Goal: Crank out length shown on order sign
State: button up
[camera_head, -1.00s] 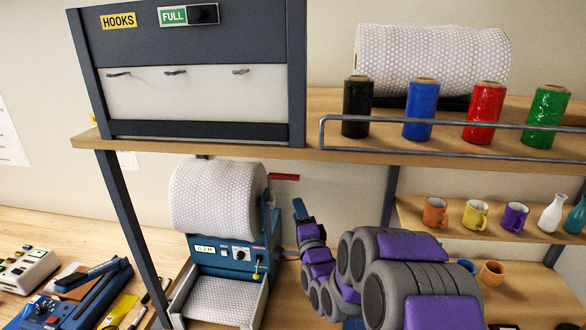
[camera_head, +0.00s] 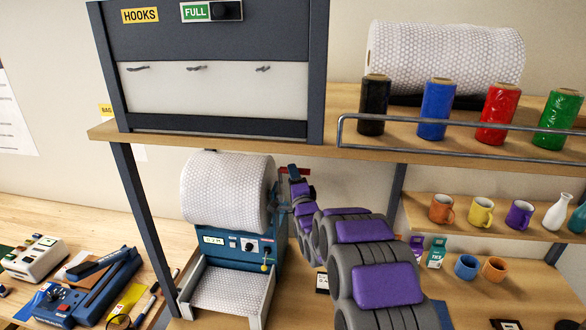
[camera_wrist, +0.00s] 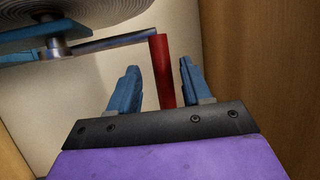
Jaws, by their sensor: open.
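The blue dispenser (camera_head: 226,240) stands on the bench under the shelf with a large bubble-wrap roll (camera_head: 225,193) on it. Bubble wrap also lies in its front tray. A small label on its front is too small to read surely. Its red crank handle (camera_head: 307,171) is at the roll's right side, partly hidden by my gripper (camera_head: 293,171). In the wrist view the red handle (camera_wrist: 162,72) is between the two blue fingertips of my gripper (camera_wrist: 158,72), with gaps on both sides. The gripper is open. I cannot make out an order sign.
The upper shelf (camera_head: 230,148) overhangs the roll and holds the hooks cabinet (camera_head: 215,75), several coloured spools and another roll. Mugs and vases stand on the right shelf. Tools and devices lie on the bench at left.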

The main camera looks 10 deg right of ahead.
jog(key=shift+w+a+r, duration=0.15)
jog(key=shift+w+a, duration=0.1)
jog(key=shift+w, duration=0.3)
jog(key=shift+w+a+r, duration=0.15)
jog(key=shift+w+a, duration=0.05)
jog(key=shift+w, duration=0.35)
jog(key=d, duration=0.1)
jog(key=w+d, duration=0.2)
jog(key=shift+d+r, duration=0.2)
jog(key=shift+a, duration=1.15)
jog(key=shift+c, duration=0.4)
jog(key=shift+a, duration=0.5)
jog(key=c, duration=0.3)
jog(key=shift+s+d+f, duration=0.1)
jog(key=shift+d, duration=0.8)
grip_shut()
